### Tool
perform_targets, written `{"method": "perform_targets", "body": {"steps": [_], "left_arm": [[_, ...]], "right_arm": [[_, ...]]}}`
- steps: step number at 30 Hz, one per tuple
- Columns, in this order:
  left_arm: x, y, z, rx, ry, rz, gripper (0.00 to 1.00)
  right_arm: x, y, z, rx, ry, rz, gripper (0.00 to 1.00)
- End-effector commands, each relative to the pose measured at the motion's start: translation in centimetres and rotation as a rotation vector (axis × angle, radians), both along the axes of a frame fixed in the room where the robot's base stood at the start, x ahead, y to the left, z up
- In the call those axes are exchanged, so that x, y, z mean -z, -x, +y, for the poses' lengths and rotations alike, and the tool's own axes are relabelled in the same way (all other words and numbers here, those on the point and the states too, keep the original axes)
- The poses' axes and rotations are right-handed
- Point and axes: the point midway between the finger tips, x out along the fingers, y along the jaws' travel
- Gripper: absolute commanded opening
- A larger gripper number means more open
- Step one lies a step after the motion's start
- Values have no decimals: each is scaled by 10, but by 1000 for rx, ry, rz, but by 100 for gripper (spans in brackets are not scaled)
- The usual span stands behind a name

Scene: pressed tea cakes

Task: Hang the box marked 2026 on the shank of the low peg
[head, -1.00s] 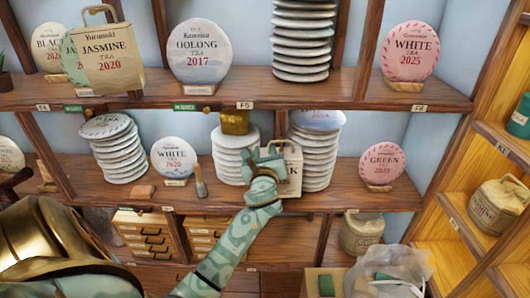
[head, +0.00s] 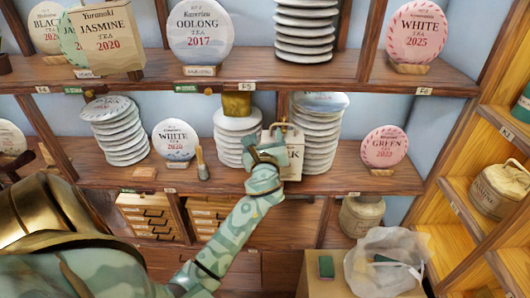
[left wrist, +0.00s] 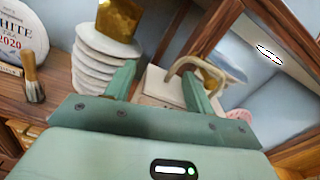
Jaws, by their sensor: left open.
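A pale box (head: 294,152) with an arched handle stands on the middle shelf, between two stacks of wrapped cakes. Only the end of its lettering shows, a "K"; my gripper hides the rest, so I cannot read a year. In the left wrist view its tan handle (left wrist: 216,68) rises between and behind my fingers. My left gripper (head: 264,147) is open in front of the box; its fingers also show in the left wrist view (left wrist: 160,85). I cannot tell whether they touch the handle. I cannot make out the low peg for certain. My right gripper is not in view.
A stack of cakes (head: 229,148) with a gold block on top stands close left, another stack (head: 322,140) close right. A brush (head: 202,163) stands at the shelf front. A JASMINE 2020 box (head: 106,40) is at upper left. A plastic bag (head: 385,260) sits below right.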

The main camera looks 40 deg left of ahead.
Motion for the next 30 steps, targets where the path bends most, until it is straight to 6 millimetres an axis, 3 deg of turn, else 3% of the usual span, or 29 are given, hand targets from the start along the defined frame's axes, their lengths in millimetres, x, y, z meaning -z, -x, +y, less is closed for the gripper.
{"method": "perform_targets", "body": {"steps": [9,15,21,30], "left_arm": [[1,66,-55,2,5,-2,57],[1,97,-80,1,4,-2,57],[-1,110,-90,0,2,-3,57],[-2,110,-91,2,36,-34,57]], "right_arm": [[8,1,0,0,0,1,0],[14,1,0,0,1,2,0],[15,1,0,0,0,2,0],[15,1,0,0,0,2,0]]}}
